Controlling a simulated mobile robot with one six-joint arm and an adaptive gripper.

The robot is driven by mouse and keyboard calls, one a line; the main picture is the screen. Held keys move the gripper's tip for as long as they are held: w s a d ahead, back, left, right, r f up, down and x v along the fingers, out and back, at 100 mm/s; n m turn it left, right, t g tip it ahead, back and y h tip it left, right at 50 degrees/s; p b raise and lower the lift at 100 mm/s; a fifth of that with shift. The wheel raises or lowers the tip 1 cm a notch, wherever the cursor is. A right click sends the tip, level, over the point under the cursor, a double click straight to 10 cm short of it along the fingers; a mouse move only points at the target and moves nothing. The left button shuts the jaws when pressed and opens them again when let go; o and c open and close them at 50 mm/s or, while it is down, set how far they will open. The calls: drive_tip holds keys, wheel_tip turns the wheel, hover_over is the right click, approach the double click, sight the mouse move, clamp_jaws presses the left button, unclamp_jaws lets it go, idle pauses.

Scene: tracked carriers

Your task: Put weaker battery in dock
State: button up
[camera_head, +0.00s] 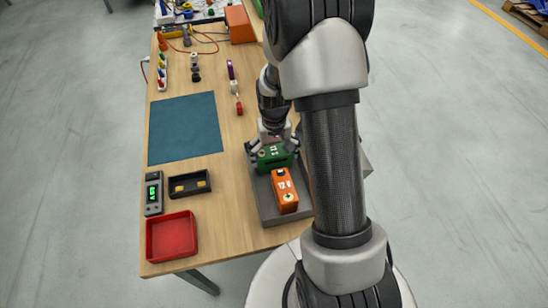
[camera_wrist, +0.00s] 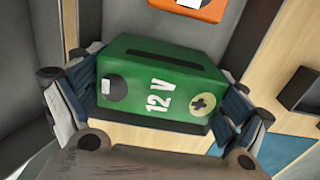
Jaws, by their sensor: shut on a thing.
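A green 12 V battery (camera_wrist: 160,80) sits between the fingers of my gripper (camera_wrist: 155,110), which is shut on it. In the head view the green battery (camera_head: 272,158) is at the back part of a grey tray (camera_head: 266,209); I cannot tell whether it touches the tray floor. An orange 12 V battery (camera_head: 285,190) stands in the tray just in front of it; its edge also shows at the top of the wrist view (camera_wrist: 188,8). A black dock (camera_head: 189,184) with two yellowish contacts lies left of the tray. A meter with a green display (camera_head: 153,193) stands beside the dock.
A red tray (camera_head: 171,237) lies at the table's front left corner. A teal mat (camera_head: 184,128) lies behind the dock. Bare wood separates the dock and grey tray.

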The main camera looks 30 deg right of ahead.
drive_tip(key=shift+c, duration=0.7)
drive_tip(key=shift+r, duration=0.1)
